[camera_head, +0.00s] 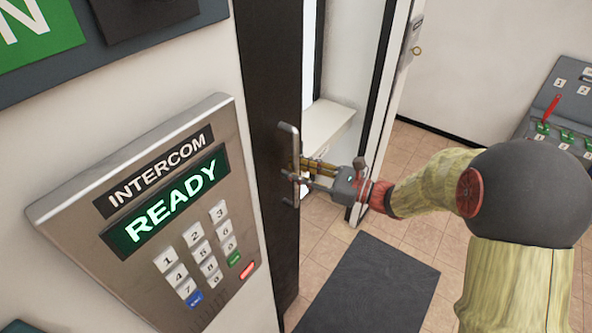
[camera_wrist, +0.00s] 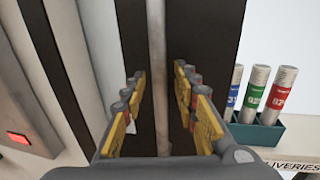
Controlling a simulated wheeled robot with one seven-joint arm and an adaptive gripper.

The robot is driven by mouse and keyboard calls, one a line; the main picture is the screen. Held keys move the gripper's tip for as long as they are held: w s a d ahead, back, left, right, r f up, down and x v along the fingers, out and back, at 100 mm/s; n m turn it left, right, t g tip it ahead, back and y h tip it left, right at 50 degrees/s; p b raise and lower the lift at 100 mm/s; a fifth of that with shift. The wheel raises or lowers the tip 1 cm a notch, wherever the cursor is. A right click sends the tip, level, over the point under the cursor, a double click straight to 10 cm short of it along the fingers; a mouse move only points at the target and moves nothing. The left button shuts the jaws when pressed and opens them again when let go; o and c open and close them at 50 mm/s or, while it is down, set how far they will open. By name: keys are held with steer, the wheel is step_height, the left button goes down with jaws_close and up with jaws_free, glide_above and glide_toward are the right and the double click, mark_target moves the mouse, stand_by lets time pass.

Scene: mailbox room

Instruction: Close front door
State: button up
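The dark front door (camera_head: 268,70) stands at the centre left in the head view, with an opening along its right side. It carries a vertical metal bar handle (camera_head: 291,142). My gripper (camera_head: 299,174) reaches in from the right at the handle. In the wrist view, the handle (camera_wrist: 158,45) runs upright between the yellow finger pads of my gripper (camera_wrist: 160,95). The fingers are apart, with a visible gap on both sides of the bar. The dark door (camera_wrist: 200,30) fills the middle behind it.
An intercom panel (camera_head: 150,215) reading READY is on the wall at left. A white shelf (camera_head: 325,122) is beyond the door; colored tubes (camera_wrist: 257,88) stand in a holder there. A dark mat (camera_head: 370,285) lies on the tiled floor. A switch console (camera_head: 560,110) is at right.

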steer(key=c, duration=0.4)
steer(key=c, duration=0.3)
jaws_close()
